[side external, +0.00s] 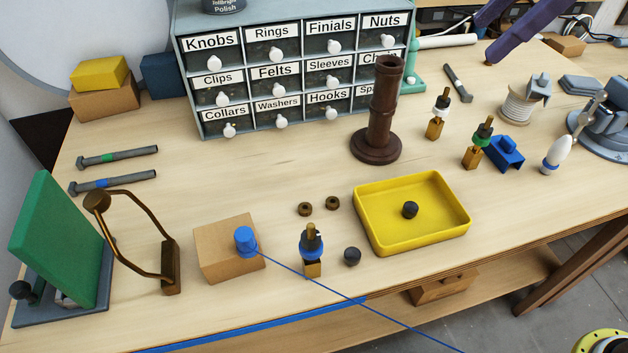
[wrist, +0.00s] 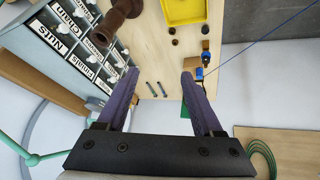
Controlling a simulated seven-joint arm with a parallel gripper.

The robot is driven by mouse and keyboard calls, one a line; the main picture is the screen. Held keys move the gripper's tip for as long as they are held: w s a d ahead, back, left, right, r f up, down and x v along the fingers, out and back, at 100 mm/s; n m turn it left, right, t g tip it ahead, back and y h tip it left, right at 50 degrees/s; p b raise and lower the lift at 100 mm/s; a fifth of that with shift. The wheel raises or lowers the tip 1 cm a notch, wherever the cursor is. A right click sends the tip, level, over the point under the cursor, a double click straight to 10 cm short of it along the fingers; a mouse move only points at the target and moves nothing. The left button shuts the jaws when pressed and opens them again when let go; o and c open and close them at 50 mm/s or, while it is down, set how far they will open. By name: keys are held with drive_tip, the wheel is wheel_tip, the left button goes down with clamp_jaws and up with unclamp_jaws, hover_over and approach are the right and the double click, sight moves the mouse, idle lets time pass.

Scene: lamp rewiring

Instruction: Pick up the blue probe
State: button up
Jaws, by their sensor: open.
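The blue probe (side external: 245,240) is a short blue piece at the right side of a tan block (side external: 218,255) at the front of the table. A thin blue cord runs from it to the lower right, past the table edge. In the wrist view the probe (wrist: 199,74) shows small, just right of my right fingertip. My gripper (wrist: 160,75) is open and empty, its purple fingers wide apart. In the side view the purple fingers (side external: 524,37) are at the top right, well away from the probe.
A brass lamp arm (side external: 168,270) and green panel (side external: 58,240) stand left of the block. A blue-collared socket (side external: 311,243) and yellow tray (side external: 440,235) are to its right. The drawer cabinet (side external: 290,75) and brown post (side external: 382,105) stand behind. Bare table lies between block and cabinet.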

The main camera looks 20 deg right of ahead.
drive_tip(key=w+a+f+n+g, duration=0.1)
drive_tip(key=w+a+f+n, duration=0.15)
drive_tip(key=a, duration=0.65)
drive_tip(key=n+g, duration=0.3)
approach(244, 232)
drive_tip(key=x, duration=0.5)
drive_tip(key=shift+w+a, duration=0.15)
drive_tip(key=shift+a, duration=0.05)
drive_tip(key=shift+s+d+x, duration=0.1)
drive_tip(key=shift+x, duration=1.35)
drive_tip(key=shift+s+d+x, duration=0.15)
drive_tip(key=shift+x, duration=1.35)
drive_tip(key=shift+f, duration=0.1)
clamp_jaws()
